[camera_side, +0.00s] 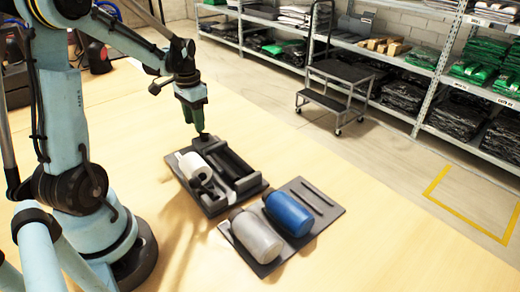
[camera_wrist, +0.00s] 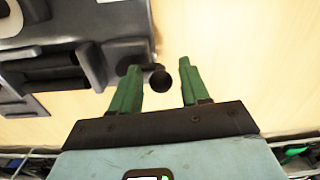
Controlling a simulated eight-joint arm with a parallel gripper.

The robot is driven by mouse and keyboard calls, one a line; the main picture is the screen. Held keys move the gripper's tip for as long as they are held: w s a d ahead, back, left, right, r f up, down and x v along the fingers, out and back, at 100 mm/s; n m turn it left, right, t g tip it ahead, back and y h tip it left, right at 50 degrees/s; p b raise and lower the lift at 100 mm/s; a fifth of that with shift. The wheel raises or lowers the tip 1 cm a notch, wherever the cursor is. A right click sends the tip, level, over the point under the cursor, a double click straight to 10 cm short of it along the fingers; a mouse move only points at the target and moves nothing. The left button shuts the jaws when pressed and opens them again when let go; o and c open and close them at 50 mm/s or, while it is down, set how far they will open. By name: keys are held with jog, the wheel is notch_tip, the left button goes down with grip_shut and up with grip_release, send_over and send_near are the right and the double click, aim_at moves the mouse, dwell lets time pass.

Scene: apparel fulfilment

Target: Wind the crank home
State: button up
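A dark grey device (camera_side: 218,203) lies on the wooden table, holding a white roll and black bars; part of it shows at upper left in the wrist view (camera_wrist: 110,30). Its crank, with a round black knob (camera_wrist: 160,80), sticks out at one end; the knob also shows in the side view (camera_side: 203,137). My gripper (camera_side: 198,127) is above that end, pointing down. In the wrist view its green fingers (camera_wrist: 160,72) are apart, with the knob appearing between their tips. A gap shows on the right of the knob; contact on the left is unclear.
A dark tray (camera_side: 260,268) beside the device holds a grey cylinder (camera_side: 256,236) and a blue cylinder (camera_side: 289,212). The table (camera_side: 350,255) is bare to the right. Shelves (camera_side: 430,95) and a step stool (camera_side: 335,95) stand beyond the table.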

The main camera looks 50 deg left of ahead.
jog(key=shift+w+d+r, duration=0.1)
jog(key=shift+d, duration=0.05)
jog(key=shift+r, duration=3.45)
jog(key=s+d+t, duration=0.2)
jog(key=d+t, duration=0.5)
jog(key=d, duration=1.5)
jog(key=shift+d+r+m, duration=0.4)
jog(key=shift+s, duration=0.1)
